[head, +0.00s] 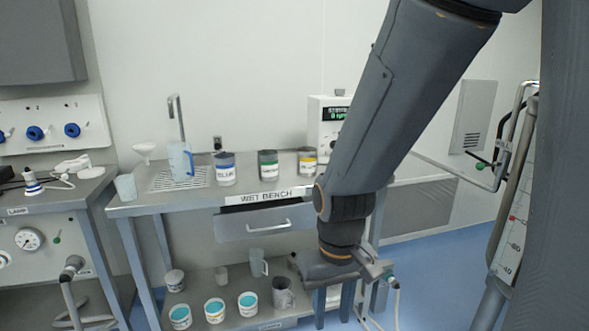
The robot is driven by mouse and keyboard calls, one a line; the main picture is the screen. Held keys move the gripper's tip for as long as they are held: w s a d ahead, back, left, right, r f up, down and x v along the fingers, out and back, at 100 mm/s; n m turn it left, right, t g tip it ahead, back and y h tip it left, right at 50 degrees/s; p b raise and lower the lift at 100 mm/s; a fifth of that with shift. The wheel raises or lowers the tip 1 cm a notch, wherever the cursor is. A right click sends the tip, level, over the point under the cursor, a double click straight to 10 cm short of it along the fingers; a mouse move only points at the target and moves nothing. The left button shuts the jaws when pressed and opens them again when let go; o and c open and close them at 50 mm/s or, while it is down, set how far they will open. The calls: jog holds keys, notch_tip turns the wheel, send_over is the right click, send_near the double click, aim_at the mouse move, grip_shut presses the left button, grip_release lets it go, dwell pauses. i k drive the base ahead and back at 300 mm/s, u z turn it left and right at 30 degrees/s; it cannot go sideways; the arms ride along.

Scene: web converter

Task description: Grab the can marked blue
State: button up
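The can marked BLUE (225,171) stands upright on the wet bench (165,201), with a dark top and a white label with blue lettering. It is the leftmost of three similar cans. My gripper (378,274) is at the end of my arm, low and to the right of the can, in front of the bench's right side. It is well apart from the can. Its fingers are small and seen edge-on, so I cannot tell whether they are open.
A green-labelled can (268,168) and a yellow-labelled can (307,162) stand right of the blue one. A blue jug (180,162) is close on its left. An instrument box (328,122) stands behind. The lower shelf holds several tubs and a grey jug (283,293).

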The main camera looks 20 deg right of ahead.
aim_at(223, 163)
jog(key=u, duration=0.5)
jog(key=k, duration=0.55)
jog(key=u, duration=0.8)
jog(key=i, duration=1)
jog(key=z, duration=1.15)
jog(key=i, duration=0.85)
jog(key=z, duration=0.15)
